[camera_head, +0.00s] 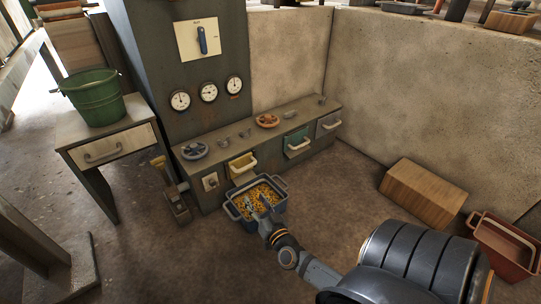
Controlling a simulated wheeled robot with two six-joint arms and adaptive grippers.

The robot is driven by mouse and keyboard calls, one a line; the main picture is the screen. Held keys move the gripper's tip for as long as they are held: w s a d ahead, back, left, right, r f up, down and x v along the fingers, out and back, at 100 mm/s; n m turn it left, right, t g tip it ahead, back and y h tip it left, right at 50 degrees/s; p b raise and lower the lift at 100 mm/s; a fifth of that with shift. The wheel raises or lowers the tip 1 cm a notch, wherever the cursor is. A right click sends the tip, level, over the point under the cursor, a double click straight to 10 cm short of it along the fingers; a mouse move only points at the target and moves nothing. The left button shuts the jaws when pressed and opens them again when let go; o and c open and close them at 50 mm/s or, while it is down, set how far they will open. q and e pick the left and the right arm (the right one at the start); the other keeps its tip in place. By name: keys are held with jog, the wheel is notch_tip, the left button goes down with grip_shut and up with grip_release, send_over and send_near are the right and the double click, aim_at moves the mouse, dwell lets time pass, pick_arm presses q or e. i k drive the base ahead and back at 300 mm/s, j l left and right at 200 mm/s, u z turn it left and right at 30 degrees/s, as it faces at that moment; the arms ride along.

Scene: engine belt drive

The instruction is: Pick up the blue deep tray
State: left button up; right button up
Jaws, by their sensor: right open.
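The blue deep tray (247,225) stands on the floor in front of the low cabinet, with a light handle at each end. It is filled with small yellow-orange pieces. My right gripper (256,202) reaches in from the lower right, with its fingers open over the tray's contents near the front side. I cannot tell whether the fingertips touch the pieces or the tray wall. My left gripper is not in view.
The low cabinet (270,150) with coloured drawers and valve wheels stands just behind the tray. A green bucket (94,98) stands on a small table at left. A wooden box (423,190) and a red tray (503,248) lie at right. Floor between is clear.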

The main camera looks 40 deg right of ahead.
aim_at(278, 196)
jog(key=z, duration=1.2)
